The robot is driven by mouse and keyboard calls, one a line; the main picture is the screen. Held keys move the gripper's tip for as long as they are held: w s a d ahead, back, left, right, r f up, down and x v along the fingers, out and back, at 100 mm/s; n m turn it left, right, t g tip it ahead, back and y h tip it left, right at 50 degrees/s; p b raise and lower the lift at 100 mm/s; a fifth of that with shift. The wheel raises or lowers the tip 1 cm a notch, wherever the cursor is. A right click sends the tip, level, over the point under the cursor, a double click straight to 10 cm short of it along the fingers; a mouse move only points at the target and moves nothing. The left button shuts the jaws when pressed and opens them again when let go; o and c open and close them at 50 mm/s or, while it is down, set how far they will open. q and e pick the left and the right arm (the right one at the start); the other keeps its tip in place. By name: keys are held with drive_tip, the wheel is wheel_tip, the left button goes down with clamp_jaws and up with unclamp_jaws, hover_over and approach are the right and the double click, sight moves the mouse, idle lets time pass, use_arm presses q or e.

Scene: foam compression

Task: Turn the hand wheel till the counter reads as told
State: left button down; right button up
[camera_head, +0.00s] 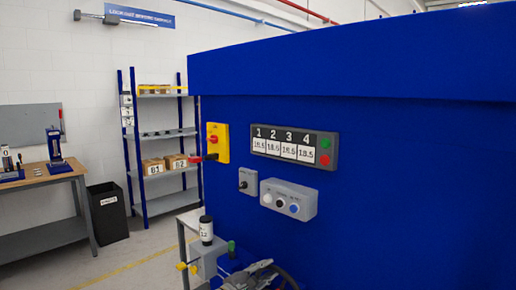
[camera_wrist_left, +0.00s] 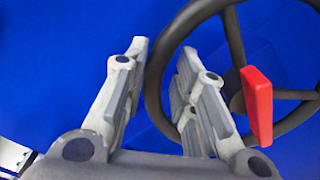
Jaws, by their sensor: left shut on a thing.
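The black hand wheel (camera_wrist_left: 154,85) fills the right of the left wrist view, with spokes and a red block (camera_wrist_left: 257,100) on it. In the head view a bit of its rim (camera_head: 289,279) shows at the bottom edge. My left gripper (camera_wrist_left: 163,55) has one finger on each side of the rim's left part and is shut on it. In the head view this gripper (camera_head: 262,270) is partly cut off by the bottom edge. A panel (camera_head: 295,147) with windows numbered 1 to 4 appears to read 18.5 in each. My right gripper is out of view.
The blue machine wall (camera_head: 400,200) fills the right side. It carries a yellow box with a red switch (camera_head: 212,140) and a grey button box (camera_head: 289,199). A shelf (camera_head: 160,135), a black bin (camera_head: 107,215) and a workbench (camera_head: 60,179) are further left.

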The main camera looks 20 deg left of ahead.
use_arm(q)
drive_tip(key=shift+w+a+r+n, duration=0.2)
drive_tip(key=shift+r+n, duration=0.1)
drive_tip(key=shift+r, duration=0.1)
drive_tip(key=shift+w+a+f+n+b, duration=0.15)
drive_tip(key=shift+a+f+n+b, duration=0.2)
drive_tip(key=shift+n, duration=0.4)
drive_tip(key=shift+w+a+f+n+b, duration=0.15)
drive_tip(key=shift+a+f+n, duration=0.25)
drive_tip(key=shift+n, duration=0.35)
drive_tip(key=shift+a, duration=0.1)
drive_tip(key=c, duration=1.3)
unclamp_jaws()
drive_tip(key=o, duration=0.9)
drive_tip(key=shift+s+f, duration=0.1)
drive_tip(key=shift+f, duration=0.05)
drive_tip(key=shift+c, duration=0.2)
drive_tip(key=shift+f, duration=0.15)
